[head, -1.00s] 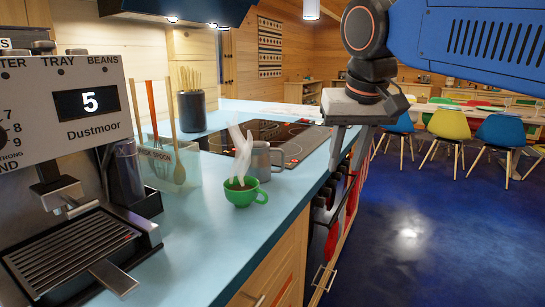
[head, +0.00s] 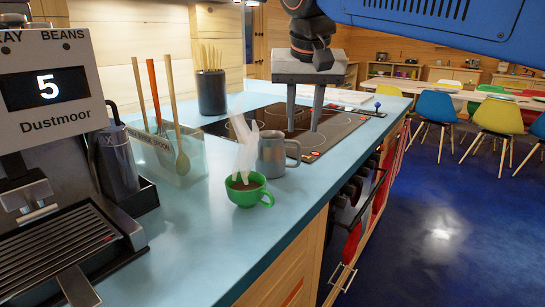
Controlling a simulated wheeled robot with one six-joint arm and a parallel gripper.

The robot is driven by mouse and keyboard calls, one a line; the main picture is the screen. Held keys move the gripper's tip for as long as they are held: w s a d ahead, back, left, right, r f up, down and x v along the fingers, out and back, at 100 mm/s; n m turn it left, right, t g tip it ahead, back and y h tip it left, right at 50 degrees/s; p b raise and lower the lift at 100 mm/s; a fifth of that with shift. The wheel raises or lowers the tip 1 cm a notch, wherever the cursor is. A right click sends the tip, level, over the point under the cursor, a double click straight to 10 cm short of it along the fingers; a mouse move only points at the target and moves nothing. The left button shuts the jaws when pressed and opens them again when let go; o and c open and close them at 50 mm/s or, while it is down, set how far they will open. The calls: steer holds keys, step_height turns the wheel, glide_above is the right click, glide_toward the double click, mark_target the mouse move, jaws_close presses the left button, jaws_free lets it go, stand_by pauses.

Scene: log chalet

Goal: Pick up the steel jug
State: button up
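The steel jug (head: 271,155) stands upright on the blue counter, just behind a green cup, with its handle to the right. My gripper (head: 304,127) points down over the dark hob, to the right of the jug and seemingly beyond it. Its two fingers are spread apart with nothing between them. The jug's lower front is partly hidden by the green cup (head: 247,192), which holds a dark drink and gives off steam.
A coffee machine (head: 50,120) fills the left. A clear utensil box (head: 175,158) and a dark holder (head: 211,92) stand along the wall. The hob (head: 340,128) lies behind the jug. The counter (head: 215,255) is bare in front of the cup.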

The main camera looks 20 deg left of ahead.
mark_target(300, 155)
steer(key=x, duration=1.1)
steer(key=shift+w, duration=0.25)
jaws_close()
stand_by(1.1)
